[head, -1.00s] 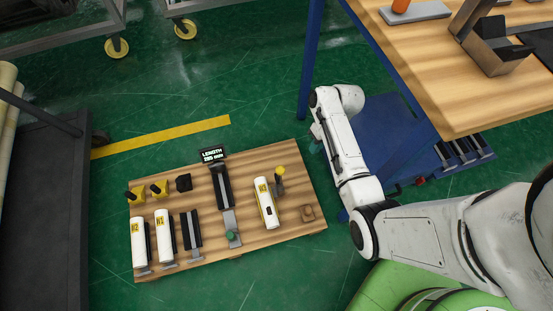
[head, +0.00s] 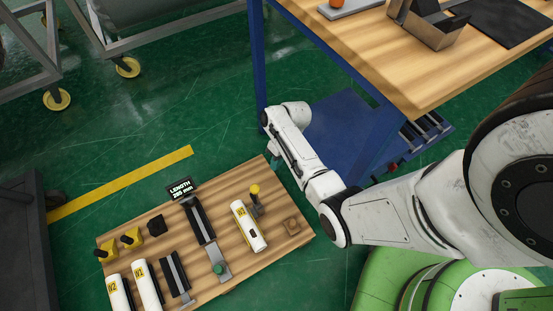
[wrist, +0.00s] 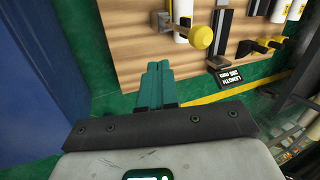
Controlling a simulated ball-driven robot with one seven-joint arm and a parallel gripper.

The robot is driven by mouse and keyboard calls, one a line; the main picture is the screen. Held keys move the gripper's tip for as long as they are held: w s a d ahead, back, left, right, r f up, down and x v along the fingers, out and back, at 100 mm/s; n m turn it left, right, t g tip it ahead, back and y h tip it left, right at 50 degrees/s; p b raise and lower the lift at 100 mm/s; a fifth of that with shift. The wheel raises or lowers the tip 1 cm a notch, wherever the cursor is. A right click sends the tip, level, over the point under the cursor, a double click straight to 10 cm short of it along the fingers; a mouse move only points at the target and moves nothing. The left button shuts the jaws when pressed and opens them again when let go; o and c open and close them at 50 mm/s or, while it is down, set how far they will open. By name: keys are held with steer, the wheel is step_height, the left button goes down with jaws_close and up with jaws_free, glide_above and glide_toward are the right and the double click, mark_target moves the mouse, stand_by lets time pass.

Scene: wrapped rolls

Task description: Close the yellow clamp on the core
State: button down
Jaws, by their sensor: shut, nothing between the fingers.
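A white roll with a yellow label (head: 248,225) lies on the wooden board at right. Beside its far end stands a lever with a round yellow knob (head: 255,190); the knob also shows large in the wrist view (wrist: 201,37), next to the white roll (wrist: 181,12). I cannot tell whether the knobbed lever is open or closed. My gripper (wrist: 157,72) has teal fingers, shut and empty, apart from the knob.
A blue-legged workbench (head: 345,50) stands behind my arm. Green floor lies open at left.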

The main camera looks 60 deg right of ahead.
steer(key=w+a+f+b, duration=0.2)
steer(key=a+f, duration=0.3)
steer(key=shift+w+a, duration=0.15)
steer(key=shift+w, duration=0.05)
stand_by(0.4)
